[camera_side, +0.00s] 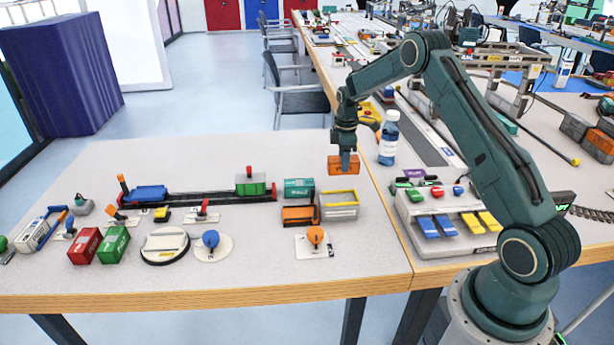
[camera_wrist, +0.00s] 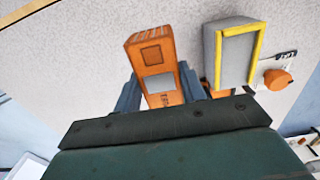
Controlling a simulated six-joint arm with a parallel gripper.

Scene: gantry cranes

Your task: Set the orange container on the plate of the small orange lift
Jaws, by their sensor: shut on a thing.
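The orange container (camera_side: 336,166) is held in the air above the back right part of the left table. My gripper (camera_side: 345,158) is shut on it from above. In the wrist view the container (camera_wrist: 152,52) stands out between the two fingers of my gripper (camera_wrist: 161,93). A low orange and dark thing (camera_side: 298,215), which looks like the small orange lift, stands on the table below and left of the container in the side view. Its plate cannot be made out. In the wrist view only a bit of orange (camera_wrist: 208,88) shows beside the grey box.
A grey box with a yellow rim (camera_side: 338,205) stands right against the orange thing. A teal container (camera_side: 298,187) is just behind it. An orange knob (camera_side: 315,235) on a white base is in front.

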